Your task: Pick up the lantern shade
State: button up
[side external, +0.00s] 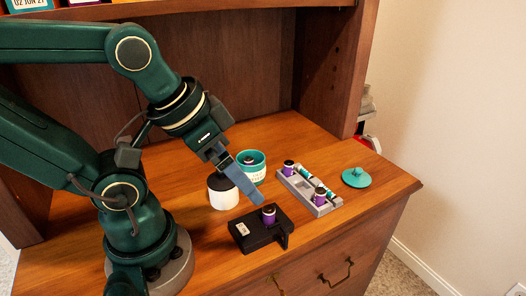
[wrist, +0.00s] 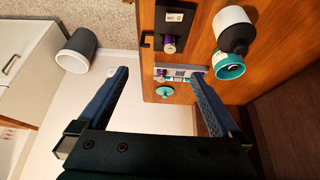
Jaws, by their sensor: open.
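A white cylinder with a black top, which looks like the lantern shade (side external: 224,195), stands upright on the wooden desk. It also shows at the upper right of the wrist view (wrist: 234,32). My gripper (side external: 257,199) is open and empty, pointing down above the desk. In the side view its fingers are right of the white cylinder, partly in front of the teal cup and near the black base. In the wrist view the fingers (wrist: 160,75) are wide apart and the white cylinder lies outside them. A black base (side external: 254,236) with a pale label carries a purple battery (side external: 269,213).
A teal and white cup (side external: 256,174) stands close behind the white cylinder. A grey tray (side external: 324,209) holds several batteries. A teal lid (side external: 356,178) lies near the right desk edge. The hutch's wooden wall (side external: 340,75) rises behind. Bare desk lies at the front left.

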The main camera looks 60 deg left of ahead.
jog(key=m+g, duration=0.3)
jog(key=g, duration=0.3)
send_over(223, 185)
jog(key=w+a, duration=0.1)
jog(key=a, duration=0.1)
notch_tip(223, 185, down, 5)
jog(key=shift+r, duration=0.1)
jog(key=shift+a+f, duration=0.15)
jog(key=shift+f, duration=2.45)
jog(key=c, duration=1.2)
